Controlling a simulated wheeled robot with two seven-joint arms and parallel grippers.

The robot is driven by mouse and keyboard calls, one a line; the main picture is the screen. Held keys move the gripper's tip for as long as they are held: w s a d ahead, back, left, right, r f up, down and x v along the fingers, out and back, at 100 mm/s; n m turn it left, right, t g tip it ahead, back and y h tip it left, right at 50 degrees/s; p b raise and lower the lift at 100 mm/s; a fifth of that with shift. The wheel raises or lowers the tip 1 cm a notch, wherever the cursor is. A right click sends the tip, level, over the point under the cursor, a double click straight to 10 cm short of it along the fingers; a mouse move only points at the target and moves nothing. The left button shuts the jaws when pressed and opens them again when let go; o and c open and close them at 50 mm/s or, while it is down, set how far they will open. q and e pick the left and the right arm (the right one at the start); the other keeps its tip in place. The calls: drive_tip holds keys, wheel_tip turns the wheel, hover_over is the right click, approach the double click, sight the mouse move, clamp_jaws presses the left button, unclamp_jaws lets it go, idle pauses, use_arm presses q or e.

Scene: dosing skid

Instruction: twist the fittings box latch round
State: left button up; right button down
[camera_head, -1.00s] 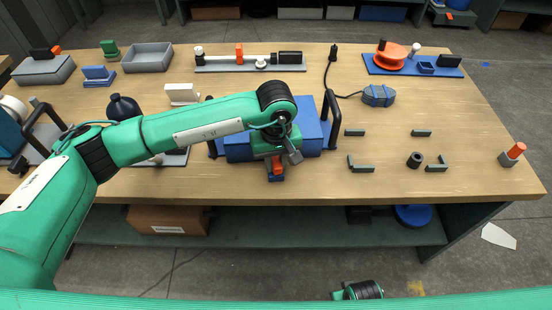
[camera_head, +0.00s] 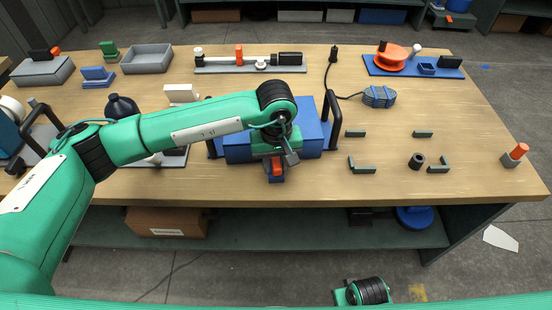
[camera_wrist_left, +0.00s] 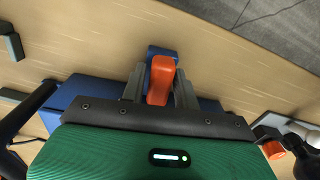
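The fittings box (camera_head: 245,147) is a blue box with black upright handles at its ends, near the front edge of the table. Its orange latch (camera_head: 277,168) is on the front side, above a small blue piece. My left gripper (camera_head: 276,160) reaches down over the box front. In the left wrist view the orange latch (camera_wrist_left: 161,80) sits between the two grey fingers (camera_wrist_left: 160,85), which lie close against both its sides. The latch looks slightly tilted between them. My left wrist hides part of the box. My right gripper's fingers do not show.
A dark cable runs from behind the box to a grey and blue block (camera_head: 379,97). Dark corner pieces (camera_head: 361,167) and a black ring (camera_head: 416,161) lie to the right. A dark bottle (camera_head: 121,107) stands left, near my left arm.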

use_arm(q)
drive_tip(key=o, duration=0.5)
drive_tip(key=shift+r, duration=0.1)
drive_tip(key=shift+r+p, duration=0.75)
drive_tip(key=shift+r, duration=2.7)
